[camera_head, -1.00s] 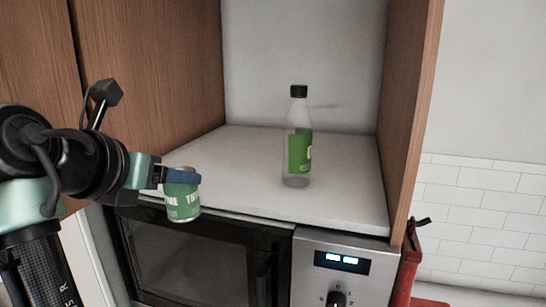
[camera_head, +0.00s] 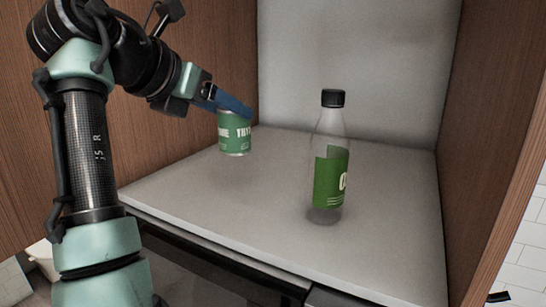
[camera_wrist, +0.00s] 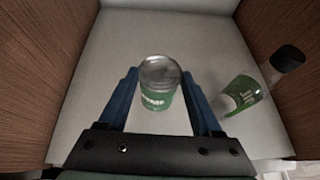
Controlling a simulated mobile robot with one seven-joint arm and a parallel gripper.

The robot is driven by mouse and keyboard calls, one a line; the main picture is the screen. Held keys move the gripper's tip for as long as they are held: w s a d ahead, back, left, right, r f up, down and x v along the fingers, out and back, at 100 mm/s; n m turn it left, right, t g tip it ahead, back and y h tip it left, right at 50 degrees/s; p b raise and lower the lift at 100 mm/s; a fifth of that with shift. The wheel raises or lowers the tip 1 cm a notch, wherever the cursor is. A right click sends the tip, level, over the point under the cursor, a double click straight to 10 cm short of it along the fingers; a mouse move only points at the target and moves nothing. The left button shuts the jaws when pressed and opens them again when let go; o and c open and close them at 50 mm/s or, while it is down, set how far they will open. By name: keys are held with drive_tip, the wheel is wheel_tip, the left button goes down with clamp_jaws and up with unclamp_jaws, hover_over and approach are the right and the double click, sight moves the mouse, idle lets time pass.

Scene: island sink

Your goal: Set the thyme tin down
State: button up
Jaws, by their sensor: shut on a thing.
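The thyme tin (camera_head: 235,134) is a green can with white lettering and a metal lid. It is upright over the left rear part of the pale shelf (camera_head: 185,190). My gripper (camera_head: 240,108), with blue fingers, is shut on the tin near its top. In the wrist view the tin (camera_wrist: 159,88) is between the two fingers (camera_wrist: 160,78), lid toward the camera. Whether its base touches the shelf is hard to tell; it looks a little above it.
A clear bottle with a green label and black cap (camera_head: 329,165) stands to the right of the tin, with a gap between. Wooden side walls (camera_head: 490,120) and a grey back wall (camera_head: 360,50) enclose the shelf. The front left of the shelf is clear.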

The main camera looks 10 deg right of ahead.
sight(223, 130)
wheel_tip(223, 130, down, 4)
drive_tip(key=shift+s+a+r+p, duration=0.1)
drive_tip(key=shift+r+p, duration=0.05)
drive_tip(key=shift+p, duration=0.45)
drive_tip(key=shift+f+p, duration=0.9)
drive_tip(key=shift+f, duration=1.6)
drive_tip(key=o, duration=1.4)
